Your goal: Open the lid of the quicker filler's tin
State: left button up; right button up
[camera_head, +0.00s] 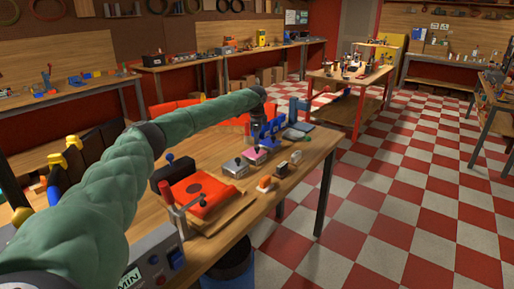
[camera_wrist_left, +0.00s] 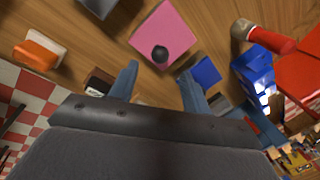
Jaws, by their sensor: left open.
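A pink tin (camera_head: 254,155) with a black knob on its lid stands on the wooden workbench. It also shows in the left wrist view (camera_wrist_left: 172,27), with its knob near the middle. A silver-grey tin (camera_head: 235,168) with a dark knob stands to its left; its edge shows in the left wrist view (camera_wrist_left: 97,5). Both lids look shut. I cannot tell which tin belongs to the quicker filler. My left gripper (camera_wrist_left: 160,72) has its two blue fingers apart and nothing between them. It is above the bench near the pink tin, apart from the knob. My right gripper is not in view.
An orange and white block (camera_head: 265,183) stands near the bench's front edge. A blue box (camera_wrist_left: 205,71) and a red-handled tool (camera_wrist_left: 272,40) lie close to my left gripper. A red panel with a black disc (camera_head: 200,192) lies nearer. The checkered floor is clear at right.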

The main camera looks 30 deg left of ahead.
pick_arm(q)
jog(key=f, duration=0.3)
jog(key=w+f+p, duration=0.1)
jog(key=shift+a+f, duration=0.25)
jog(key=shift+f, duration=0.1)
jog(key=shift+a+f, duration=0.1)
jog(key=shift+f, duration=0.7)
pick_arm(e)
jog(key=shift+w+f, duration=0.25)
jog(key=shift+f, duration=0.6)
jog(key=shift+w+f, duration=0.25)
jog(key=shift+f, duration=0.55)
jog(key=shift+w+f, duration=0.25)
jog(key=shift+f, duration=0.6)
pick_arm(q)
jog(key=shift+c, duration=0.2)
grip_shut()
